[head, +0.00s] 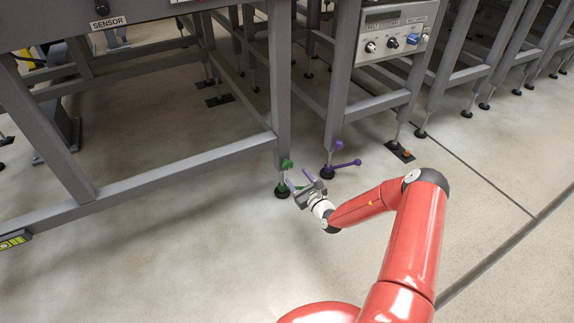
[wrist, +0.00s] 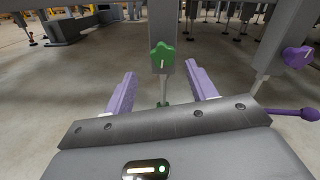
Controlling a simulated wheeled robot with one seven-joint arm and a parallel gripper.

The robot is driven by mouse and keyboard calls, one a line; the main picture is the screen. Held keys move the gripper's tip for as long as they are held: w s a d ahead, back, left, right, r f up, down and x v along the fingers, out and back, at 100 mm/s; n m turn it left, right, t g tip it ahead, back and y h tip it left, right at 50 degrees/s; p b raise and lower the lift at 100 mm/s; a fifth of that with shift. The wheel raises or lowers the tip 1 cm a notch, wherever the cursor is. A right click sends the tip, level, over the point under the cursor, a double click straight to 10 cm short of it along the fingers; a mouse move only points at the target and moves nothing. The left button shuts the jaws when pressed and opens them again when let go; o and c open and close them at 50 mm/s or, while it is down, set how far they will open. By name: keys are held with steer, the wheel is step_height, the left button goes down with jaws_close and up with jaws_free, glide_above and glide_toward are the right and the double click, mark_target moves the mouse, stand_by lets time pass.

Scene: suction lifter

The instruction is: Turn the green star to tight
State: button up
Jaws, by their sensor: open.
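The green star (head: 287,163) is a small knob on the foot of a grey frame leg in the head view. In the wrist view the green star (wrist: 162,57) stands upright ahead, with a pale mark on its face. My gripper (head: 304,182) is open and empty, its purple fingers (wrist: 162,84) spread wide. In the wrist view the star appears between and beyond the fingertips, apart from both. A thin rod runs down from the star to a green foot part, partly hidden behind my gripper body.
A purple star (wrist: 297,56) and a purple lever (head: 346,164) sit on the neighbouring leg at right. A panel with knobs (head: 392,42) is above. The grey frame's low beam (head: 160,178) runs left of the leg. The floor in front is clear.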

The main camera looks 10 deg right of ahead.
mark_target(289, 167)
steer(key=shift+m, duration=0.3)
steer(key=x, duration=0.2)
steer(key=b+x, duration=0.1)
steer(key=x, duration=0.4)
steer(key=shift+w+d+f, duration=0.15)
steer(key=shift+w+f, duration=0.2)
steer(key=shift+w, duration=0.1)
steer(key=c, duration=1)
